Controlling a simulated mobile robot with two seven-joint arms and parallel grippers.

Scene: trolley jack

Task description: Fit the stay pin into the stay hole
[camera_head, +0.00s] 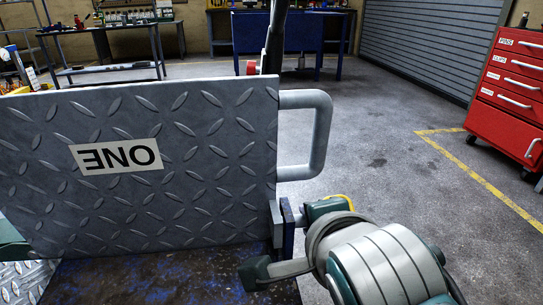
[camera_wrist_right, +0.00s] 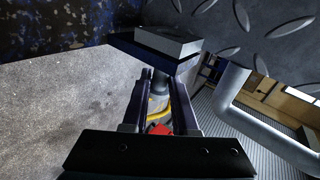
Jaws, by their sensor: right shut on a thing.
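A raised diamond-plate panel (camera_head: 200,200) with an upside-down "ONE" label fills the left of the head view. A small grey and dark blue block (camera_head: 277,224) shows at its lower right corner, and also in the wrist view (camera_wrist_right: 160,42). My right gripper (camera_head: 298,219) is just right of this block. In the wrist view its two fingers (camera_wrist_right: 162,82) are closed around a dark round piece (camera_wrist_right: 161,88), which I take as the stay pin. It is mostly hidden. I cannot make out the stay hole or whether the pin touches it.
A grey tubular handle (camera_head: 318,140) sticks out from the panel's right edge, above my right gripper. A dark upright bar (camera_head: 276,40) stands behind the panel. A red drawer cabinet (camera_head: 515,95) is at right. The floor between is open.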

